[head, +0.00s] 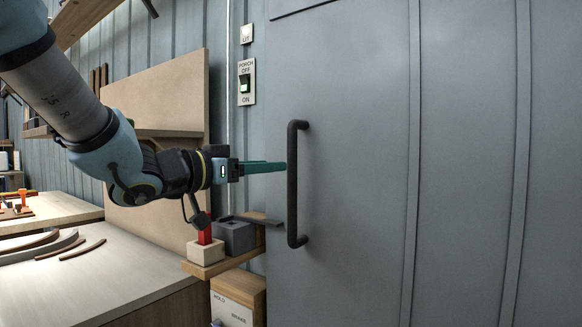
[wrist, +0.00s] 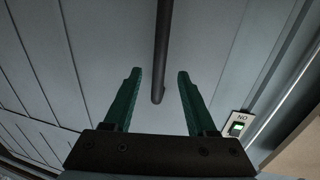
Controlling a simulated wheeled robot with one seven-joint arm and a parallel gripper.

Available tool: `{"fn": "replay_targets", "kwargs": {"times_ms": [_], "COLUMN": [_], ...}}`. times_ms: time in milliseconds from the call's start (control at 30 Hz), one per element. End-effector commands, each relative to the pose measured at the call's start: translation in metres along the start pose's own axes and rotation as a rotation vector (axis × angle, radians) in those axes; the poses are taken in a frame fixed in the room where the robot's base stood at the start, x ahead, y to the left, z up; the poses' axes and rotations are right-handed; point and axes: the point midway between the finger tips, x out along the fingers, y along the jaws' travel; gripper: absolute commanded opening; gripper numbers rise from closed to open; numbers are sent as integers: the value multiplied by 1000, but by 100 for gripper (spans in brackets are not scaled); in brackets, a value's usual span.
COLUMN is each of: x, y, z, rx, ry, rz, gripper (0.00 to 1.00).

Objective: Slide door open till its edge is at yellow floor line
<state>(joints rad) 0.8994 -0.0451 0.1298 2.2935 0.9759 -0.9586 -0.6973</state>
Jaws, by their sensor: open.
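The grey door (head: 360,240) fills the right side of the head view, with a dark vertical bar handle (head: 292,205) near its left edge. My gripper (head: 285,167) reaches in from the left at the upper part of the handle. In the wrist view my gripper (wrist: 158,76) is open, with one green finger on each side of the handle (wrist: 161,60). Neither finger visibly touches the bar. The door (wrist: 100,40) lies behind it. No yellow floor line shows in either view.
A porch switch (head: 245,83) is on the wall left of the door, and shows in the wrist view (wrist: 237,127). Below my arm, a small wooden shelf (head: 205,270) holds a grey box (head: 236,237) and a red item (head: 205,232). A workbench (head: 110,280) stands at left.

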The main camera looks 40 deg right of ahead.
Motion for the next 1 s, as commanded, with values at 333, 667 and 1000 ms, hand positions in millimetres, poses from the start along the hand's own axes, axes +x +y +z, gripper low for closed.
{"fn": "replay_targets", "kwargs": {"times_ms": [333, 667, 1000], "x": [60, 76, 75], "y": [-1, -1, -2], "z": [0, 0, 0], "rx": [0, 1, 1], "ry": [-2, 0, -1], "rz": [-1, -4, -4], "gripper": [57, 57, 37]}}
